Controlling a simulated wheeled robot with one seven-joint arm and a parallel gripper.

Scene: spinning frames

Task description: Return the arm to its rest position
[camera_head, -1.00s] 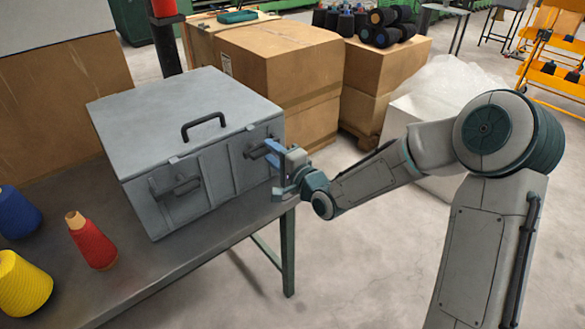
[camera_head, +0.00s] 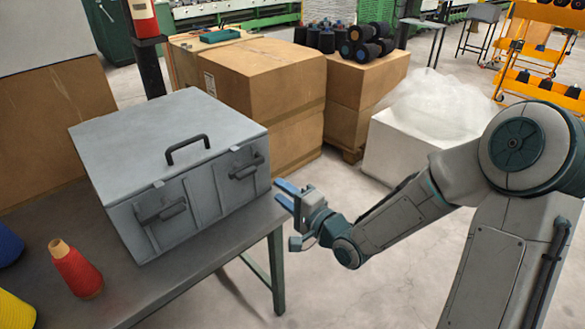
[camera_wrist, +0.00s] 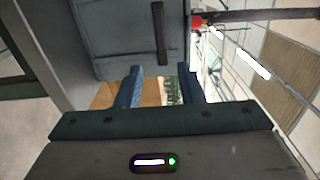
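My gripper (camera_head: 287,194) is in the head view just right of the grey metal box, near the table's right edge. Its two blue fingers stand apart with nothing between them. In the wrist view the fingers (camera_wrist: 160,88) are also spread and empty, with a grey side of the box (camera_wrist: 112,38) beyond them. My arm reaches in from the right of the head view. The grey box (camera_head: 165,135) is closed, with a dark handle on its lid and two latches on its front.
The box stands on a grey table (camera_head: 180,275). A red yarn cone (camera_head: 76,270) stands at the left, with blue (camera_head: 8,245) and yellow (camera_head: 15,312) cones partly cut off. Cardboard boxes (camera_head: 255,90) and a white heap (camera_head: 435,105) are behind.

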